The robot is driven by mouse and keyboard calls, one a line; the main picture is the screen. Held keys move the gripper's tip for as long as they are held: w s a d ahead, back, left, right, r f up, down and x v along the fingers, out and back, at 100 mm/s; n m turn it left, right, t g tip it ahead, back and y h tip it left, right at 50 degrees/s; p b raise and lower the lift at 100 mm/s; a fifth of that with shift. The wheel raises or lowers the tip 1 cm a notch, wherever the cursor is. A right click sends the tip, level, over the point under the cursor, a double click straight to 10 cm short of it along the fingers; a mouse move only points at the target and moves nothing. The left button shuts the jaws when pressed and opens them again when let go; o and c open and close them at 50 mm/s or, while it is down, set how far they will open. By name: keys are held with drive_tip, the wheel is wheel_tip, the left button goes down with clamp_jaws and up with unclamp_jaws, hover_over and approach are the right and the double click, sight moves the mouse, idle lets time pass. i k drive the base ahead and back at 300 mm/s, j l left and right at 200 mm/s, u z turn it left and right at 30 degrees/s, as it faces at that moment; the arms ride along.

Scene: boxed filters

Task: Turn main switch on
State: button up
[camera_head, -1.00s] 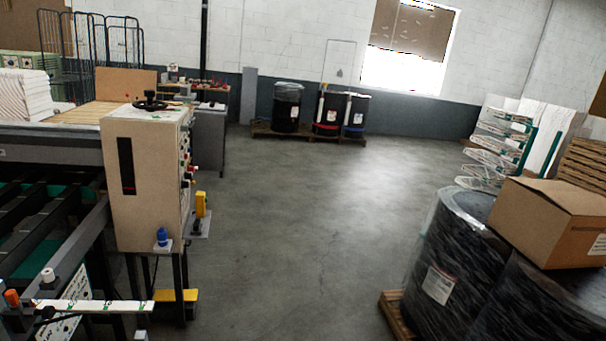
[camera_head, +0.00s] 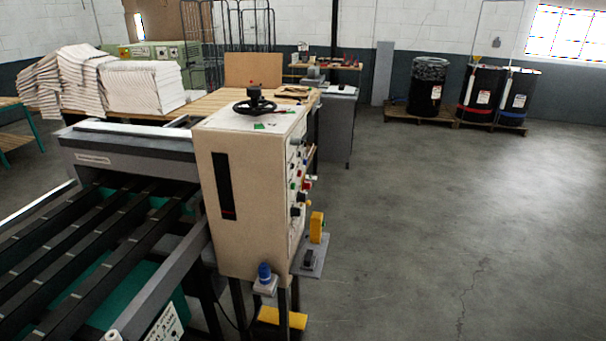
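A beige control cabinet (camera_head: 250,200) stands in the middle of the view at the end of a machine. Its right side carries a panel of several small knobs and buttons (camera_head: 298,183), seen at a steep angle. I cannot tell which of them is the main switch, or its position. A black handwheel (camera_head: 255,104) sits on top of the cabinet. A blue knob (camera_head: 264,272) is low on the front corner, with a yellow part (camera_head: 316,227) on a small plate to its right. My gripper does not show.
The machine's dark rails (camera_head: 100,255) fill the lower left. Paper stacks (camera_head: 140,88) lie behind it. A workbench (camera_head: 338,120) stands behind the cabinet. Wrapped drums (camera_head: 428,88) stand on pallets at the back right. The grey floor (camera_head: 450,220) right of the cabinet is clear.

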sight(306, 184)
drive_tip(key=i+l, duration=0.25)
drive_tip(key=i, duration=0.3)
drive_tip(key=i+l, duration=0.2)
drive_tip(key=i, duration=0.35)
drive_tip(key=i+l+u, duration=0.1)
drive_tip(key=i+l, duration=0.15)
drive_tip(key=i, duration=0.25)
drive_tip(key=i+l, duration=0.3)
drive_tip(key=i, duration=0.25)
drive_tip(key=i+l, duration=0.25)
drive_tip(key=i, duration=0.3)
drive_tip(key=i+l, duration=0.3)
drive_tip(key=i, duration=0.2)
drive_tip(key=j+u, duration=0.05)
